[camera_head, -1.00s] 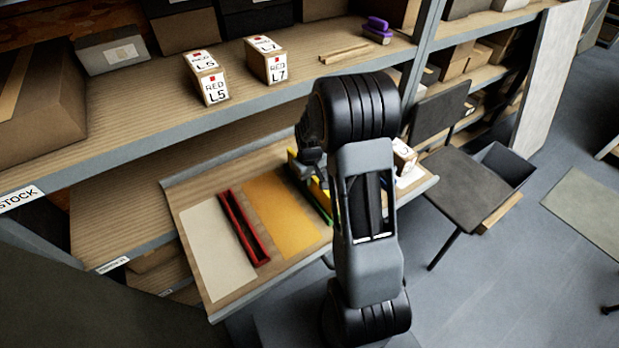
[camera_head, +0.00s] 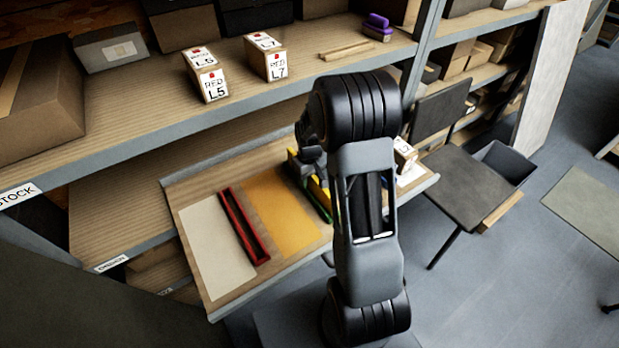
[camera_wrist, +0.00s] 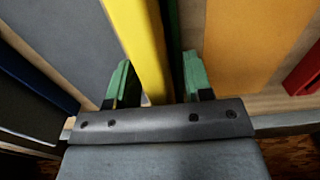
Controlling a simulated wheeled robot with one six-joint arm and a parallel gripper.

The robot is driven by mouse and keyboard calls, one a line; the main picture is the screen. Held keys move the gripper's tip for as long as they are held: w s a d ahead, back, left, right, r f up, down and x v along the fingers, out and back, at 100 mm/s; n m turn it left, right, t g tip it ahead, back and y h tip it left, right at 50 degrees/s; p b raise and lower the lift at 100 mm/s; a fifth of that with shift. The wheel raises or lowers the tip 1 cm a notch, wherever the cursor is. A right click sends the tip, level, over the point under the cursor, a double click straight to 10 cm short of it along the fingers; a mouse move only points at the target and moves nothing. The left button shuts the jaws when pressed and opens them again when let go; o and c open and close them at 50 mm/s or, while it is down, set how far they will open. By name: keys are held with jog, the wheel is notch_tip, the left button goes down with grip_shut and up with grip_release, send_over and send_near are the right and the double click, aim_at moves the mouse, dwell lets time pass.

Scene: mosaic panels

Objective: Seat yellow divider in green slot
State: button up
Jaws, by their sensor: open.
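The yellow divider (camera_wrist: 138,40) is a long upright strip running between the two green-tipped fingers of my gripper (camera_wrist: 156,82) in the wrist view. The fingers are open, with a visible gap on the right; the left one is close to the divider, and I cannot tell if it touches. The dark green slot (camera_wrist: 173,45) shows as a narrow strip along the divider's right side. In the head view, the yellow divider (camera_head: 318,190) stands at the green slot (camera_head: 322,210), partly hidden by my arm. How deep it sits in the slot is hidden.
A red slot (camera_head: 243,228) lies left of an orange panel (camera_head: 282,215) on the tilted board, with a cream panel (camera_head: 215,245) beyond. In the wrist view, a grey panel (camera_wrist: 65,35) and a blue strip (camera_wrist: 40,78) lie left. A shelf (camera_head: 150,108) overhangs the board's back.

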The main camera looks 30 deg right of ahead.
notch_tip(320, 180, up, 13)
jog(key=shift+r+p, duration=0.15)
jog(key=shift+p, duration=0.2)
dwell(0.5)
